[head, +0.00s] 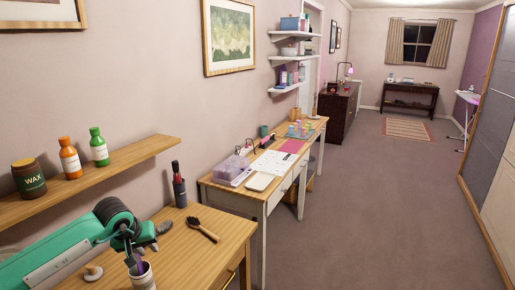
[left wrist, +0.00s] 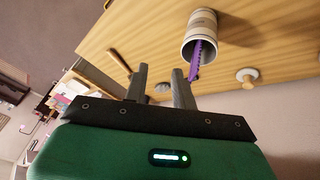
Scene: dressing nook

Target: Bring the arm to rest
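My left arm reaches in from the left of the head view over the wooden dresser top (head: 185,250). My left gripper (head: 133,259) points down beside a pale cup (head: 142,280) that holds a purple comb-like item (head: 140,267). In the left wrist view the gripper's two fingers (left wrist: 160,76) stand apart with nothing seen between them. The cup (left wrist: 199,30) and the purple item (left wrist: 203,58) show just beyond the right-hand finger. I cannot tell whether that finger touches the item. My right gripper is not in view.
A wall shelf (head: 120,164) above holds a WAX jar (head: 28,178), an orange bottle (head: 70,160) and a green bottle (head: 98,148). On the dresser are a brush (head: 203,230), a dark holder (head: 180,192) and a small knobbed item (head: 93,272). The carpet (head: 370,210) is clear.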

